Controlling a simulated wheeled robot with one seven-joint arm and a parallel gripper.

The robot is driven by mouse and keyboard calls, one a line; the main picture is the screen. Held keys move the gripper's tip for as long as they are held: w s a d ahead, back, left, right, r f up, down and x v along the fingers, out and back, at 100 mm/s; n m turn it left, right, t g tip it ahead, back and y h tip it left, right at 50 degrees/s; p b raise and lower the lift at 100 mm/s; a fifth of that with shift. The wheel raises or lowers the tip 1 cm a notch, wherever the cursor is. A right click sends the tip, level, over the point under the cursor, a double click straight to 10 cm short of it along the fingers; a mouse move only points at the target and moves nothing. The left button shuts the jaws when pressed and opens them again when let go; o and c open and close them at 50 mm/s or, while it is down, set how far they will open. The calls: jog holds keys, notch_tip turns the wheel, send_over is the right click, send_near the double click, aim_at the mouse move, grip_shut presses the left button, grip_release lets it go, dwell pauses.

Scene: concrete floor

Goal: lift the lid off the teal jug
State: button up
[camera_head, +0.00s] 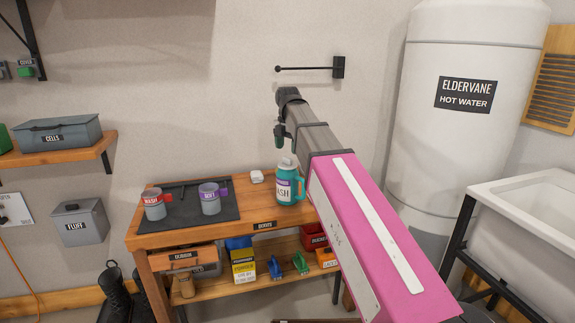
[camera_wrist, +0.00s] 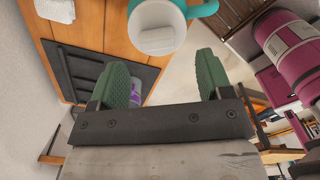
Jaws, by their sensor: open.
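The teal jug (camera_head: 291,188) stands upright at the right end of the wooden bench, its handle to the right and a white and purple label on its front. Its pale lid (camera_head: 287,165) sits on top. In the wrist view, the lid (camera_wrist: 157,27) shows from above inside the teal rim, with a raised bar across it. My gripper (camera_head: 280,136) is above the jug, pointing down. In the wrist view, my gripper (camera_wrist: 163,72) has its two green fingers wide apart with nothing between them. The lid lies ahead of the fingertips, not touched.
A wall rod (camera_head: 310,68) juts out above. A white tank (camera_head: 460,120) stands right.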

aim_at(287, 158)
jog(key=shift+w+f, duration=0.2)
jog(key=shift+f, duration=2.4)
jog(key=c, duration=1)
